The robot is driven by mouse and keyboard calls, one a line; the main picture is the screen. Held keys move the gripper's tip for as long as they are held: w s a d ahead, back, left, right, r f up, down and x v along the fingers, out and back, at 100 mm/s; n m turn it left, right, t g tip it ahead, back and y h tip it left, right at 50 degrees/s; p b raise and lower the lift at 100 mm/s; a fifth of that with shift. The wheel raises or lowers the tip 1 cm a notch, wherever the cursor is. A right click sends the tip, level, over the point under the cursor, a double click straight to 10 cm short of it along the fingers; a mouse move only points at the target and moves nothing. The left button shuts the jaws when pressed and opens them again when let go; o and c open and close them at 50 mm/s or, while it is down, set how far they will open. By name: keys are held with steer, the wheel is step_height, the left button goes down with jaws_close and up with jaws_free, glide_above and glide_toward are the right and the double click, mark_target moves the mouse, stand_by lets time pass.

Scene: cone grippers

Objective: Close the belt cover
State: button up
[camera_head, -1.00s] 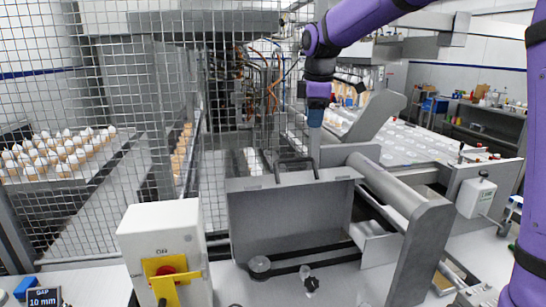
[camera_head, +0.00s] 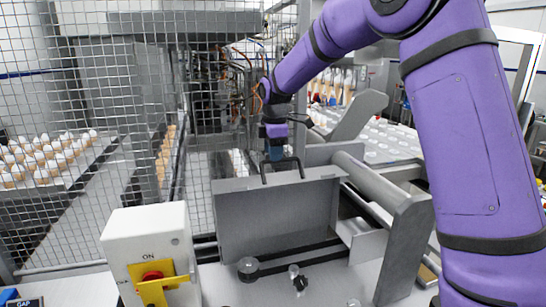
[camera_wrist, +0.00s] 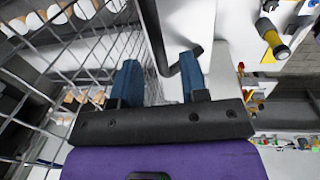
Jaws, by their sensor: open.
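The belt cover (camera_head: 275,215) is a grey metal panel standing upright, open, behind the belt pulleys in the head view. Its black handle (camera_head: 283,163) stands up from its top edge. My gripper (camera_head: 275,154) is pointed down with its blue fingers just above or behind the handle. In the wrist view my gripper (camera_wrist: 160,80) is open, with its two blue fingers apart. A black bar, apparently the handle (camera_wrist: 158,45), runs between the fingertips; I cannot tell whether they touch it.
A round black pulley (camera_head: 248,268) and belts lie exposed before the cover. A white switch box (camera_head: 150,255) with a yellow and red switch stands at the left. A wire mesh fence (camera_head: 100,110) rises behind. A grey roller (camera_head: 365,175) runs at the right.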

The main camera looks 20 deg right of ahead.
steer(key=shift+w+f, duration=0.15)
steer(key=shift+f, duration=0.85)
jaws_close()
